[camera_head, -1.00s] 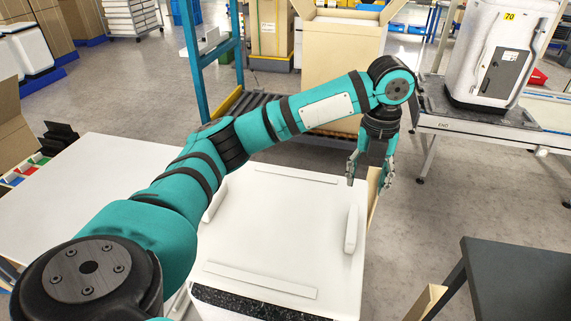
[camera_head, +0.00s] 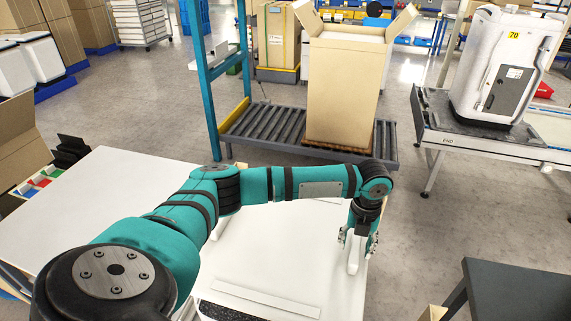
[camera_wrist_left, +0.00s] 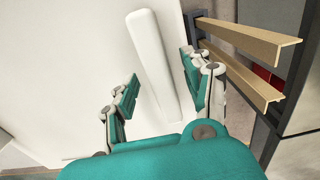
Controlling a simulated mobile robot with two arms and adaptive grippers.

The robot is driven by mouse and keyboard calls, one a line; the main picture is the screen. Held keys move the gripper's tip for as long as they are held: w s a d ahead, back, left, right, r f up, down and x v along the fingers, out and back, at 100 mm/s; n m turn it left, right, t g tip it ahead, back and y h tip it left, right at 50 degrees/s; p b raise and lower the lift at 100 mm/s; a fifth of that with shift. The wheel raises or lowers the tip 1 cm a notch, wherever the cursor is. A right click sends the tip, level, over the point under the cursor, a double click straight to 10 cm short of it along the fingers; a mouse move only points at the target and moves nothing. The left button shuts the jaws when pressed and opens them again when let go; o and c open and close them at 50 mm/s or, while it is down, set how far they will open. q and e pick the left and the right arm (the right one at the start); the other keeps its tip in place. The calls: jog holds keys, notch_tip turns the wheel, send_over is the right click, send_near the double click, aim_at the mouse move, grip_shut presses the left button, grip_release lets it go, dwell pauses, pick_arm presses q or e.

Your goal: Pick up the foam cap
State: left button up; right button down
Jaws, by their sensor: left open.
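The foam cap (camera_head: 275,255) is a broad white slab with raised white ridges along its edges. It lies flat in front of me, over something dark and speckled. My left gripper (camera_head: 357,243) points down at the right side of the cap, open, with its fingers on either side of the upright ridge (camera_head: 353,262) there. In the left wrist view, this ridge (camera_wrist_left: 152,60) runs between the two open fingers of the left gripper (camera_wrist_left: 158,70), with gaps visible. I cannot tell whether a finger touches it. My forearm hides the cap's far edge. My right gripper is not in view.
A white table (camera_head: 90,205) is at the left. A roller conveyor (camera_head: 265,130) with a tall open carton (camera_head: 342,95) stands behind the cap. A dark table (camera_head: 525,295) is at the lower right. Wooden strips (camera_wrist_left: 240,75) lie close beside the right finger in the left wrist view.

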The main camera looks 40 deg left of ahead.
pick_arm(q)
jog(key=shift+f, duration=0.3)
grip_shut()
dwell(0.3)
